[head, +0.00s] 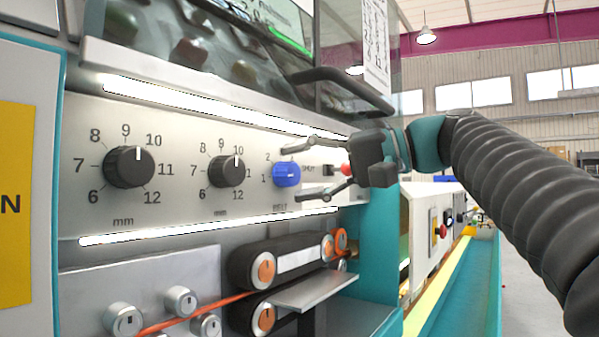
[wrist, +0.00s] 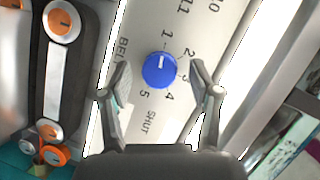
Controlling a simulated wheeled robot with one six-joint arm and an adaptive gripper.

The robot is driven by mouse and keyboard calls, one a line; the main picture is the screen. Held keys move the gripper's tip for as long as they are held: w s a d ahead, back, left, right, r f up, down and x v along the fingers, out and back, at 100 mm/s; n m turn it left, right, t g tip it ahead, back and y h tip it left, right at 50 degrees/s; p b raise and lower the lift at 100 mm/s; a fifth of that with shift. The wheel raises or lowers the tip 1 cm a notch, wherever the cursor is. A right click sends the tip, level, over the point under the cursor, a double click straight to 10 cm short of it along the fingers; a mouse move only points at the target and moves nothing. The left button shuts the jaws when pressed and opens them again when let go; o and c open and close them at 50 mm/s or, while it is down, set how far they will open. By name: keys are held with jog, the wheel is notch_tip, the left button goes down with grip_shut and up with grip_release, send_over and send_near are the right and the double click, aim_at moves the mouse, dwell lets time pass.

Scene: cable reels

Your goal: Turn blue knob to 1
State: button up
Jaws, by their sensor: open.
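The blue knob (head: 287,174) sits on the pale machine panel, right of two black knobs. In the wrist view the blue knob (wrist: 159,71) lies between my fingers, with a gap on both sides. Its short white mark points up, roughly toward the printed 1. Numbers 1 to 5 run around its right and lower sides, with SHUT printed below. My gripper (head: 293,174) is open in front of the knob, one finger above and one below; it also shows in the wrist view (wrist: 160,67). I cannot tell the exact depth between the fingertips and the panel.
Two black knobs (head: 129,167) (head: 227,171) with mm scales are to the left. A red button (head: 346,170) is just behind my gripper. A dark handle bar (head: 342,86) juts out above. Belt rollers (head: 264,270) and an orange cable (head: 190,312) lie below.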

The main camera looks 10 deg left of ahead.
jog(key=d+r, duration=0.2)
jog(key=d, duration=0.9)
jog(key=shift+s, duration=0.2)
